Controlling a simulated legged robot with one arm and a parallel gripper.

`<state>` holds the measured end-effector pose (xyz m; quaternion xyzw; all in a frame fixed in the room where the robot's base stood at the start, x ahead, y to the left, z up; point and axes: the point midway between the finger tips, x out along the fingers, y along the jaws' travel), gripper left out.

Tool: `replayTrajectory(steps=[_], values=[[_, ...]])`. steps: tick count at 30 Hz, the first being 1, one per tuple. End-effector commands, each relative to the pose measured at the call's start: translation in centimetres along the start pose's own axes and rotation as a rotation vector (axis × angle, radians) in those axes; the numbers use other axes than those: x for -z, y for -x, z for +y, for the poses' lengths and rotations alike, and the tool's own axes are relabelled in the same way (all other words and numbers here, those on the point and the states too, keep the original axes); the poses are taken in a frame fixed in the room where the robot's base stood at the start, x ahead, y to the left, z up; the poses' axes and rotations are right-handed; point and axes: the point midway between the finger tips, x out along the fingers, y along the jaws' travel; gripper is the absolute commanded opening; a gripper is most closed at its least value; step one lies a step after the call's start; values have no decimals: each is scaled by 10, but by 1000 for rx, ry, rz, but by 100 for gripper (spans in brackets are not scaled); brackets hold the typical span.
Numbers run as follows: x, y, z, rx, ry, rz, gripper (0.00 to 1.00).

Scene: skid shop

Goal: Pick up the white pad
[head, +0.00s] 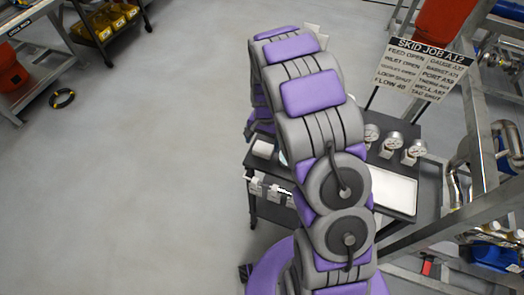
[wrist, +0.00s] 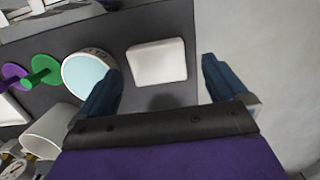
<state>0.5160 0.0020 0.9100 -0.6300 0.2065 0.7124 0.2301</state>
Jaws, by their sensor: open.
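The white pad (wrist: 157,62) is a small, rounded white block lying on the dark cart top (wrist: 215,15). In the wrist view it sits ahead of my gripper (wrist: 160,67), between the lines of the two dark blue fingers. The fingers are apart with nothing held between them. I cannot tell how high they are above the pad. In the head view a small white block on the cart's left side (head: 263,149) looks like the pad, partly beside my arm. My gripper is mostly hidden behind my arm there.
A round pale-blue-faced piece (wrist: 90,74) lies close left of the pad, by the left finger. A white cup (wrist: 48,132), a green piece (wrist: 44,68) and a purple piece (wrist: 14,75) are farther left. A job sign (head: 422,68) stands behind the cart.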

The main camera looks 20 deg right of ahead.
Motion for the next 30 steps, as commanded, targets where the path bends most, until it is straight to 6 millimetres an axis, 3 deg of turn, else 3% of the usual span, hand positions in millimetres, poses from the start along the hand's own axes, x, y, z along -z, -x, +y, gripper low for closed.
replayTrajectory(steps=[4,12,30], values=[[0,-22,1,0,0,-2,100],[0,-24,0,1,0,3,99],[0,-24,0,1,0,2,45]])
